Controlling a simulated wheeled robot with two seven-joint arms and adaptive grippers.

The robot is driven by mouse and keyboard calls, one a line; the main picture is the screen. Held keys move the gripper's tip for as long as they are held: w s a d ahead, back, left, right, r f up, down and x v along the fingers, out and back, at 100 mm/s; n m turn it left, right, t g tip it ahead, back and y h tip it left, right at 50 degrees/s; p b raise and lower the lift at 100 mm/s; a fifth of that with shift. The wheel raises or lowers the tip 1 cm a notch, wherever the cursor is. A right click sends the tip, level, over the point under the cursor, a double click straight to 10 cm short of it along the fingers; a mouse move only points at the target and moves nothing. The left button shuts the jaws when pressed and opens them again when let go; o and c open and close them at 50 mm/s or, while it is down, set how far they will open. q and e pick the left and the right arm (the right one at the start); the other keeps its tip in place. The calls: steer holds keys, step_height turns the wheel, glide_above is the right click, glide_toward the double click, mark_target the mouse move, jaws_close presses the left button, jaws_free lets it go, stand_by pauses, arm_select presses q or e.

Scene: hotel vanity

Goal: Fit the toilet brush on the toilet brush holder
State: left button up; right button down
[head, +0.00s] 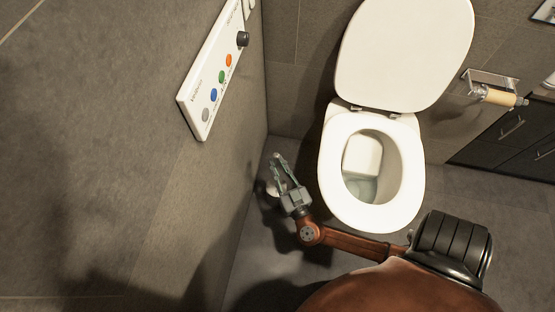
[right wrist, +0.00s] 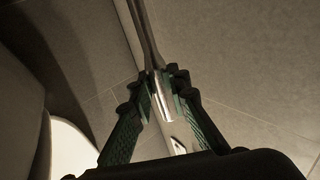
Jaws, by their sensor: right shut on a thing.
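My right gripper (head: 282,172) is low in the narrow gap between the left wall and the toilet in the head view. In the right wrist view its two green-padded fingers (right wrist: 160,84) are shut on a shiny metal rod, the toilet brush handle (right wrist: 148,38). The rod runs up and away past the fingertips. The brush head cannot be made out. A small pale shape (head: 262,187) shows beside the gripper at the foot of the wall. It may be the toilet brush holder, but the gripper partly hides it and I cannot tell. My left gripper is not in view.
The white toilet (head: 334,205), lid raised, stands right of the gripper. A white panel with coloured buttons (head: 204,92) is on the left wall. A toilet paper roll (head: 497,96) and dark cabinet (head: 490,140) are at right. Grey floor lies around the toilet's base.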

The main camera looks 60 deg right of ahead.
steer(key=shift+f, duration=1.4)
steer(key=c, duration=1.8)
jaws_free()
steer(key=shift+o, duration=0.2)
steer(key=shift+s, duration=0.1)
steer(key=v, duration=1.1)
steer(key=shift+s+a, duration=0.25)
steer(key=shift+s, duration=0.1)
